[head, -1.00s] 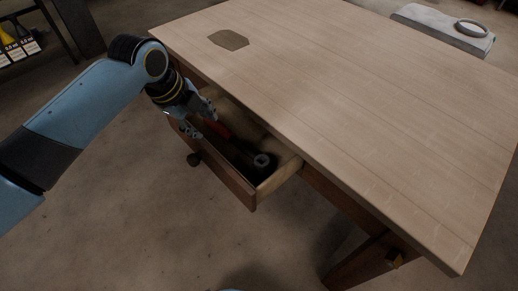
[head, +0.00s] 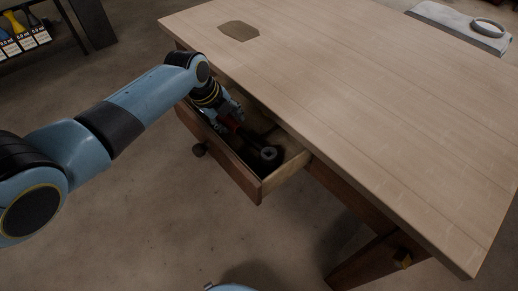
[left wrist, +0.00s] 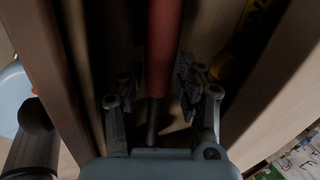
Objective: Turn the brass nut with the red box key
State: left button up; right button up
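The red box key lies in the open drawer (head: 222,158). Its red handle (head: 233,124) points to the back left and its dark socket head (head: 268,153) is near the front right corner. My left gripper (head: 232,112) reaches down into the drawer at the handle end. In the left wrist view my left gripper (left wrist: 158,85) is open, with one finger on each side of the red handle (left wrist: 163,45) and gaps beside it. A small brass-coloured piece (head: 403,260), possibly the brass nut, sits on the table's lower frame. My right gripper is not in view.
The wooden table (head: 360,110) stands over the drawer, its edge close to my left arm. A brown patch (head: 239,31) lies on the mostly bare top. A grey pad with a ring (head: 487,27) is beyond. A yellow item (left wrist: 222,65) lies near the right finger.

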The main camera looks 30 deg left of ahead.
pick_arm(q)
jog(key=shift+w+f, duration=0.25)
jog(key=shift+f, duration=0.4)
grip_shut()
jog(key=shift+r, duration=0.2)
